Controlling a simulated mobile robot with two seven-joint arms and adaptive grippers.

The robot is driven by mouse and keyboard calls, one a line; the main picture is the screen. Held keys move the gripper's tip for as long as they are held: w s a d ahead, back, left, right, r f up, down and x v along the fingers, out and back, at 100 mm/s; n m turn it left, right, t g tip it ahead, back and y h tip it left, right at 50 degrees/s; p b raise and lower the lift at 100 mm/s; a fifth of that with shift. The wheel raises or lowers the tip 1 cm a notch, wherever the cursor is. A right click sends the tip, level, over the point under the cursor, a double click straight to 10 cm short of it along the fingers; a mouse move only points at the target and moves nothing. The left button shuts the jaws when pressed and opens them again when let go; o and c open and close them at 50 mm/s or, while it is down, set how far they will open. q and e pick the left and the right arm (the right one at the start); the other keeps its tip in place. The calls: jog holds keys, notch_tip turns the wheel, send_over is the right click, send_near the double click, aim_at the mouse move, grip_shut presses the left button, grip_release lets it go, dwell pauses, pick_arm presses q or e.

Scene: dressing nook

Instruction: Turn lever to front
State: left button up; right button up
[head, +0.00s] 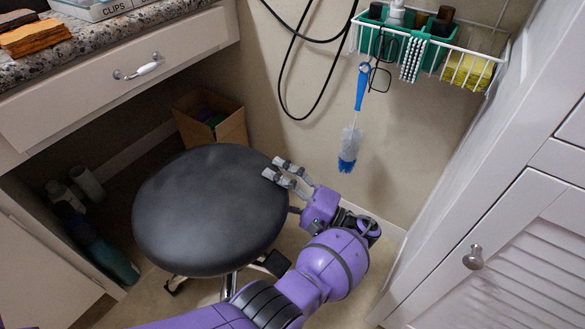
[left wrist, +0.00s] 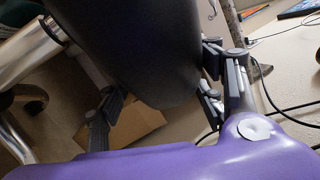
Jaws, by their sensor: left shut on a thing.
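The stool (head: 205,210) has a round black padded seat on a chrome base, left of centre in the head view. My left gripper (head: 282,182) is at the right edge of the seat, with two pale fingers over the rim. In the left wrist view the dark seat (left wrist: 150,55) lies between the gripper's fingers, and the gripper is shut on it. I cannot make out a lever in either view; the underside of the seat is mostly hidden. My right gripper is not in view.
A drawer counter (head: 135,75) overhangs the left side, with bottles below. An open cardboard box (head: 230,130) stands behind the stool. A wire rack (head: 425,45) with a hanging blue brush (head: 352,145) and black cables is on the wall. A white louvred cabinet (head: 510,255) bounds the right.

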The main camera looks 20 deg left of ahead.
pick_arm(q)
jog(key=shift+s+a+f, duration=0.2)
jog(key=shift+f, duration=0.2)
jog(key=o, duration=1.9)
jog(key=shift+w, duration=0.1)
jog(key=shift+r, duration=0.1)
jog(key=shift+r, duration=0.1)
